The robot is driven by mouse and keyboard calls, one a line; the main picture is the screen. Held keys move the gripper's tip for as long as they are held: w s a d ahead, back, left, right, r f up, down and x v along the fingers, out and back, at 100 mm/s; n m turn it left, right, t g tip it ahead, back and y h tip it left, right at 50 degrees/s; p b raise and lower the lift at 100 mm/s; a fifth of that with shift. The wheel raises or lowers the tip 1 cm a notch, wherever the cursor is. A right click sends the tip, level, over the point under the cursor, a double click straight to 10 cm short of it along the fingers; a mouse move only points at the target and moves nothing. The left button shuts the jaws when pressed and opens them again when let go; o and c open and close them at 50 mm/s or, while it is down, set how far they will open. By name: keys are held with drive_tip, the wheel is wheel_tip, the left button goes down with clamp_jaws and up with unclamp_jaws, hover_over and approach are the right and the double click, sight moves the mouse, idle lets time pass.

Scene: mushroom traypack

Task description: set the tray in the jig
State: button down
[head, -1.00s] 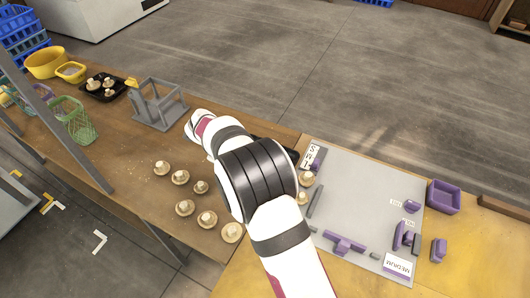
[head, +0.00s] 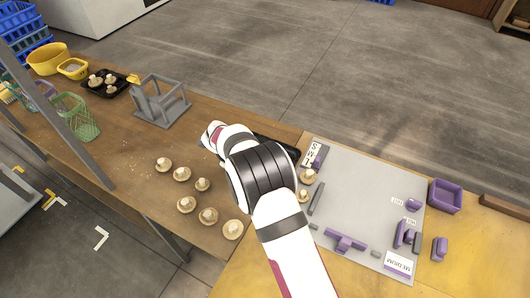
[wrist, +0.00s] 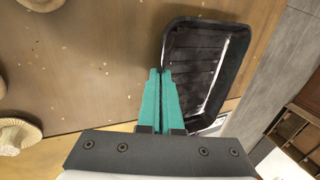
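The black tray (head: 278,147) shows only in part in the head view, behind my arm near the left edge of the grey board. In the wrist view the tray (wrist: 205,70) is empty, with its ribbed inside showing. My gripper (wrist: 161,72) has its teal fingers close together at the tray's left wall, which runs between the fingertips; they look shut on it. In the head view my arm hides the fingers. The jig appears to be the grey board (head: 370,190) with purple and grey blocks, among them a T-shaped purple piece (head: 346,243).
Several mushrooms (head: 182,174) stand on the wooden table left of my arm. A "MEDIUM" card (head: 398,263) lies on the board. A purple bin (head: 444,196) stands right of it. A grey frame (head: 160,100) and a filled black tray (head: 108,86) are farther left.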

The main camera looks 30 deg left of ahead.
drive_tip(key=shift+r, duration=0.55)
wheel_tip(320, 180, up, 3)
drive_tip(key=w+d+r+n+y, duration=0.1)
drive_tip(key=d+r+n, duration=0.2)
drive_tip(key=d+r, duration=0.75)
drive_tip(key=w+d+r+n+y, duration=0.1)
drive_tip(key=w+d+r+n, duration=0.15)
drive_tip(key=d, duration=1.55)
drive_tip(key=s+d+r+n+g+y, duration=0.2)
drive_tip(key=s+d+r+n+g, duration=0.2)
drive_tip(key=s+d+r+n, duration=0.4)
wheel_tip(320, 180, up, 3)
drive_tip(key=d+n, duration=0.2)
drive_tip(key=n, duration=0.2)
drive_tip(key=shift+s+d+f, duration=0.2)
drive_tip(key=shift+s+d, duration=0.2)
